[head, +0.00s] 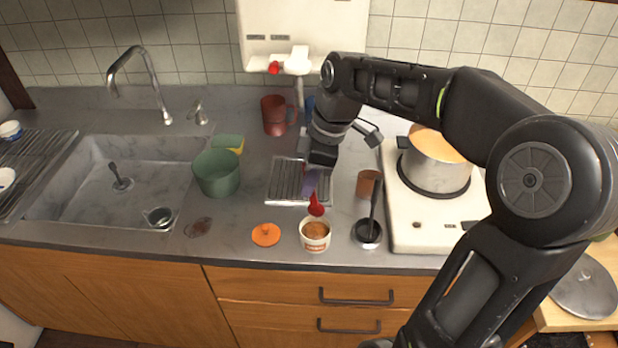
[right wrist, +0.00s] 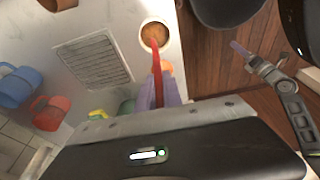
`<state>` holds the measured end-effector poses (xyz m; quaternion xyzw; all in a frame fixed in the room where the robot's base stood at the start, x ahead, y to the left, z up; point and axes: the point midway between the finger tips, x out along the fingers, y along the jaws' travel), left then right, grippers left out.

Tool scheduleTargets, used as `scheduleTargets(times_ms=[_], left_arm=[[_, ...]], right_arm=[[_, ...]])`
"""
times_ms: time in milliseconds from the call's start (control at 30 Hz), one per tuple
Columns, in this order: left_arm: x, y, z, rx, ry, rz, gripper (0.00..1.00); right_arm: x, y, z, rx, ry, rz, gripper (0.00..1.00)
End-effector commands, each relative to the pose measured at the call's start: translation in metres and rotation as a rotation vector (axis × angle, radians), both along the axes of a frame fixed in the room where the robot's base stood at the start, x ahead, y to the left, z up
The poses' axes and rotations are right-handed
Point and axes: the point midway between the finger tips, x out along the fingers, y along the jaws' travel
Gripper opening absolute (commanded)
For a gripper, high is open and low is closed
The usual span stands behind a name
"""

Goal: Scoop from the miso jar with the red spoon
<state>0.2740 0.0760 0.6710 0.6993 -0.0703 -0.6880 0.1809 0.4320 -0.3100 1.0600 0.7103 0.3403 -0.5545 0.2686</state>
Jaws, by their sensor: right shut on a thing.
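The miso jar (head: 315,244) is a small white tub with a label and orange-brown miso inside, standing open near the counter's front edge. It also shows in the right wrist view (right wrist: 142,45). My right gripper (head: 312,183) is shut on the red spoon (head: 316,207), its purple fingers around the handle. The spoon points down with its bowl at the jar's back rim in the head view.
An orange lid (head: 266,234) lies left of the jar. A black ladle rest (head: 367,235) and brown cup (head: 368,183) stand right, beside the stove (head: 415,235) with a pot (head: 436,165). Behind are a slatted rack (head: 284,190) and red mug (head: 274,115); a green pot (head: 217,173) stands left.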

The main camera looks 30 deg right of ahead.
Motion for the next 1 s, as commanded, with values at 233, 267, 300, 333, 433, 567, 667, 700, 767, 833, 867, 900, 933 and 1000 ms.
scheduleTargets(times_ms=[233, 267, 300, 333, 433, 567, 667, 700, 767, 833, 867, 900, 933, 1000], left_arm=[[0.002, -0.001, -0.021, -0.005, -0.007, -0.002, 0.84], [0.002, -0.001, -0.023, -0.006, -0.007, -0.003, 0.84], [0.003, -0.002, -0.026, -0.007, -0.009, -0.002, 0.84], [0.003, -0.002, -0.028, -0.008, -0.010, -0.003, 0.84], [0.004, -0.002, -0.035, -0.009, -0.012, -0.003, 0.84], [0.005, -0.002, -0.044, -0.011, -0.015, -0.004, 0.84], [0.005, -0.003, -0.050, -0.012, -0.017, -0.005, 0.84], [0.005, -0.003, -0.052, -0.012, -0.017, -0.005, 0.84], [0.005, -0.002, -0.055, -0.012, -0.016, -0.004, 0.84], [0.005, -0.002, -0.057, -0.012, -0.016, -0.004, 0.84], [0.005, -0.002, -0.058, -0.011, -0.017, -0.004, 0.84], [0.005, -0.002, -0.059, -0.010, -0.017, -0.004, 0.84], [0.005, -0.002, -0.059, -0.010, -0.017, -0.004, 0.84], [0.005, -0.002, -0.059, -0.010, -0.017, -0.004, 0.84]], right_arm=[[0.000, 0.000, -0.030, 0.000, 0.001, 0.001, 0.00], [0.000, 0.000, -0.032, 0.000, 0.001, 0.001, 0.00], [0.000, 0.000, -0.036, 0.000, 0.001, 0.001, 0.00], [0.000, 0.000, -0.039, 0.000, 0.001, 0.001, 0.00], [0.000, 0.000, -0.049, 0.000, 0.001, 0.001, 0.00], [0.000, 0.000, -0.061, 0.000, 0.001, 0.001, 0.00], [0.000, 0.000, -0.070, 0.000, 0.001, 0.001, 0.00], [0.000, 0.000, -0.072, 0.000, 0.001, 0.001, 0.00], [0.000, 0.000, -0.076, 0.000, 0.001, 0.001, 0.00], [0.000, 0.000, -0.079, 0.000, 0.000, 0.001, 0.00], [0.000, 0.000, -0.080, 0.000, 0.000, 0.001, 0.00], [0.000, 0.000, -0.081, 0.000, 0.000, 0.001, 0.00], [0.000, 0.000, -0.081, 0.000, 0.000, 0.001, 0.00], [0.000, 0.000, -0.082, 0.000, 0.000, 0.001, 0.00]])
